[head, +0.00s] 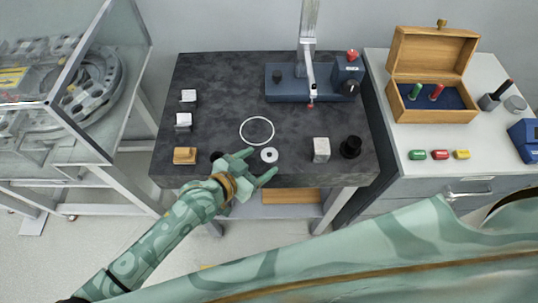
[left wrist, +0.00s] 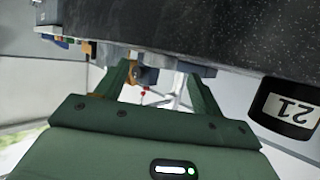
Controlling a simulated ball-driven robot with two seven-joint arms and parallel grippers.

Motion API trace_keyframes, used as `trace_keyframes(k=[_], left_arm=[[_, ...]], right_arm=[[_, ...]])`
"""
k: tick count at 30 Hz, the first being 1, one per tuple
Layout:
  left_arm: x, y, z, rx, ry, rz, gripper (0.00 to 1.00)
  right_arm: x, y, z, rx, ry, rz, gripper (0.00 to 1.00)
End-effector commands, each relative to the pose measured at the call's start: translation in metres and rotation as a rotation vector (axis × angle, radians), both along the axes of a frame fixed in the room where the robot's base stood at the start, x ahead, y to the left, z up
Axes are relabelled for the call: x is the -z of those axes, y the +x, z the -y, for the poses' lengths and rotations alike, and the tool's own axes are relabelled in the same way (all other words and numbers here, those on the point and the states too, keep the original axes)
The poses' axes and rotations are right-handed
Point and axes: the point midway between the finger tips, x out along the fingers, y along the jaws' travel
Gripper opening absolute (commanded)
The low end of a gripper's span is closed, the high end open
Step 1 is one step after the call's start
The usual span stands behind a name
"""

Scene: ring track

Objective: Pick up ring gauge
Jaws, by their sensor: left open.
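A small pale ring with a dark hole, which looks like the ring gauge (head: 269,155), lies flat on the dark table (head: 215,80) near its front edge. My left gripper (head: 263,165) is open and empty at that edge, its fingers pointing toward the ring from the front. Whether a finger touches the ring cannot be told. In the left wrist view, the open fingers (left wrist: 157,84) show below the table's dark edge. I cannot make out the ring there. My right gripper is not in view.
A white circle (head: 257,117) is on the tabletop behind the ring. A pale block (head: 321,149) and a black cylinder (head: 350,147) stand to the right. Small blocks (head: 183,121) stand left. A blue fixture (head: 288,88) is at the back. A wooden box (head: 432,114) sits on the right-hand table.

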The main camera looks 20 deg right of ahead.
Motion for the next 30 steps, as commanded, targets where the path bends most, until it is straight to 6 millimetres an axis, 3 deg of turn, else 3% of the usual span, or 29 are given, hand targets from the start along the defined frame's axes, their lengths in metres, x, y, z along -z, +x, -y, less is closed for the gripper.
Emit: trace_keyframes(k=[5,12,14,18,30], left_arm=[[0.009,0.011,0.019,-0.001,-0.001,0.001,0.68],[0.009,0.013,0.021,-0.001,0.001,0.001,0.68],[0.009,0.013,0.021,-0.001,0.001,0.001,0.54],[0.009,0.012,0.021,-0.001,0.0,0.0,0.15],[0.001,0.013,0.021,-0.002,-0.002,0.002,0.14]], right_arm=[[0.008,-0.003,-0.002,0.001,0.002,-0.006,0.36],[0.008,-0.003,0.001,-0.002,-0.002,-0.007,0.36],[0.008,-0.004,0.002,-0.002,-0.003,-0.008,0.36],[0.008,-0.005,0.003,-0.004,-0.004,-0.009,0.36],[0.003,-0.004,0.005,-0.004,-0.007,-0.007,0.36]])
